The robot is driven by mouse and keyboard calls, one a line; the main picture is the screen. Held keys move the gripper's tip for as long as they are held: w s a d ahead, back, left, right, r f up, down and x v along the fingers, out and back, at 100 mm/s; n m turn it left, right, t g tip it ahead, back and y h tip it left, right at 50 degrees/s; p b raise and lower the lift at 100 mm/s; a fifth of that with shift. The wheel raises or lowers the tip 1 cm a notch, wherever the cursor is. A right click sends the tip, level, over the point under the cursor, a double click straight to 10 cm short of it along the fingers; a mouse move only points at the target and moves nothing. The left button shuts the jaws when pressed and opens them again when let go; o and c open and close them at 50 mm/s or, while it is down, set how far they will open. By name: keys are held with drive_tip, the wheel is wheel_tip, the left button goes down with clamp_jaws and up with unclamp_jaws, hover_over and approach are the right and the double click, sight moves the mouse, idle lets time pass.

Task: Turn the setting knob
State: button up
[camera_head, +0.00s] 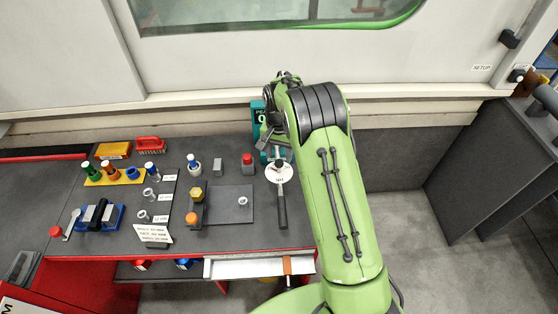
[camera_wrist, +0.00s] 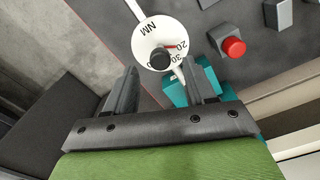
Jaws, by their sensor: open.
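A round white dial (camera_head: 271,175) marked NM lies on the dark bench, with a dark handle (camera_head: 282,210) pointing to the near edge. In the wrist view the dial face (camera_wrist: 147,33) shows the numbers 20 and 30 and a red pointer near 20. My gripper (camera_wrist: 161,68) is open, with one finger on each side of the knob and a gap on both sides. In the head view my arm partly hides the gripper (camera_head: 278,147) beyond the dial.
A red-topped block (camera_head: 247,163) stands left of the dial, and a teal item (camera_head: 257,114) stands behind. A grey plate (camera_head: 230,205) with small parts, a yellow rack (camera_head: 112,178) and a blue holder (camera_head: 98,218) lie further left. A wall closes the back.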

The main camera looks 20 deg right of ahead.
sight(279, 161)
drive_tip(key=shift+f, duration=1.55)
drive_tip(key=shift+c, duration=0.5)
clamp_jaws()
